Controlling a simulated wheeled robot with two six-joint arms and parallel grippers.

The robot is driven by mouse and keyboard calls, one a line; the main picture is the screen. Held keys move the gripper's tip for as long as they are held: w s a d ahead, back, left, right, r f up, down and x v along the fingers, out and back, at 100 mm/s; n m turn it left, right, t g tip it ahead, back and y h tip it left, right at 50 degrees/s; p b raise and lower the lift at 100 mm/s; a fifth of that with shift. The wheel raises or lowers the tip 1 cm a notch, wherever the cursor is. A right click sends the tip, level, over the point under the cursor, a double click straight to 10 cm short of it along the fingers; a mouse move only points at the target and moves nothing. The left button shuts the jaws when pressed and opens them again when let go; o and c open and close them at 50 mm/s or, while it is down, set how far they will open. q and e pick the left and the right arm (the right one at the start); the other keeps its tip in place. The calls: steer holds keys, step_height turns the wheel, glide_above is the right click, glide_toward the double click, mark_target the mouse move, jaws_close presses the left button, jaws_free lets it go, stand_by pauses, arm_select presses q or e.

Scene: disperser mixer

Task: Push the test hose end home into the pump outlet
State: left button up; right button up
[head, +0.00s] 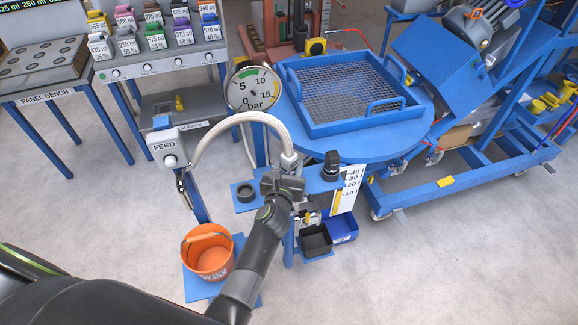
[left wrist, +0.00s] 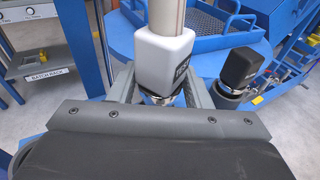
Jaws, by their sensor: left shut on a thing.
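The test hose (head: 235,121) is a pale braided hose that arches from near the white FEED box over to my gripper. Its end is a white block (left wrist: 164,58) with partly readable dark lettering; the block also shows in the head view (head: 289,161). My left gripper (head: 283,184) is shut on this hose end, which stands about upright between the fingers (left wrist: 155,90). A silvery ring (left wrist: 152,98) shows just below the block. I cannot tell whether it belongs to the hose end or to the pump outlet. The outlet is otherwise hidden by my gripper. My right gripper is out of view.
A black knob (head: 331,164) stands close to the right of my gripper, also in the wrist view (left wrist: 238,68). A pressure gauge (head: 253,87) rises behind. The FEED box (head: 167,147) and an orange bucket (head: 208,254) are left. A blue mesh tray (head: 306,125) lies behind.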

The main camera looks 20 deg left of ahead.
mark_target(289, 154)
arm_select(q)
steer(key=shift+f, duration=0.1)
steer(key=shift+f+b, duration=0.3)
steer(key=shift+b, duration=0.15)
steer(key=shift+f+b, duration=1.45)
steer(key=shift+f, duration=0.15)
steer(key=o, duration=1.2)
steer(key=shift+o, duration=0.2)
step_height(289, 154, up, 9)
steer(key=p, duration=0.8)
steer(key=shift+r, duration=0.1)
steer(key=shift+r+p, duration=0.3)
steer(key=shift+r, duration=0.15)
